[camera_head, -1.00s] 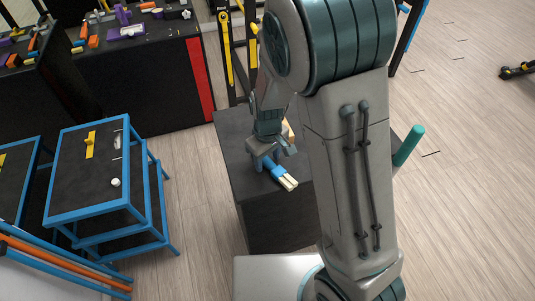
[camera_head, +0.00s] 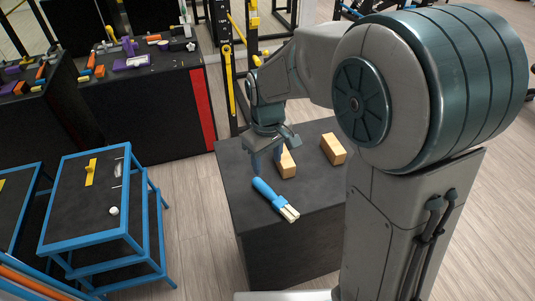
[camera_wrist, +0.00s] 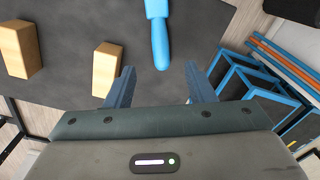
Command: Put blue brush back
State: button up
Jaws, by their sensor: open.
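The blue brush (camera_head: 266,190) lies flat on the dark table top, its pale bristles pointing to the front right. In the wrist view, its blue handle (camera_wrist: 160,38) points down the picture, its rounded end near the gap between my fingers. My gripper (camera_head: 266,160) is just beyond the handle end in the head view, fingers pointing down. In the wrist view my gripper (camera_wrist: 160,74) is open, with nothing between its two blue fingers. The brush's bristle end is outside the wrist view.
Two wooden blocks stand on the same dark table (camera_head: 235,175): one (camera_head: 287,164) close beside my gripper, another (camera_head: 333,149) farther right. A blue-framed cart (camera_head: 75,205) stands at left. A black bench (camera_head: 140,100) with tools is behind; a rack with yellow tools (camera_head: 228,80) stands beside it.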

jog(key=s+d+r+m+t, duration=0.1)
jog(key=s+d+r+m, duration=0.2)
jog(key=s+d, duration=0.3)
jog(key=s+d+r+m+t, duration=0.2)
jog(key=s+d+r+m, duration=0.1)
jog(key=s+d, duration=0.4)
jog(key=shift+s+d+r+m, duration=0.15)
jog(key=shift+s+d+m, duration=0.05)
jog(key=shift+s+m, duration=0.65)
jog(key=shift+w, duration=0.1)
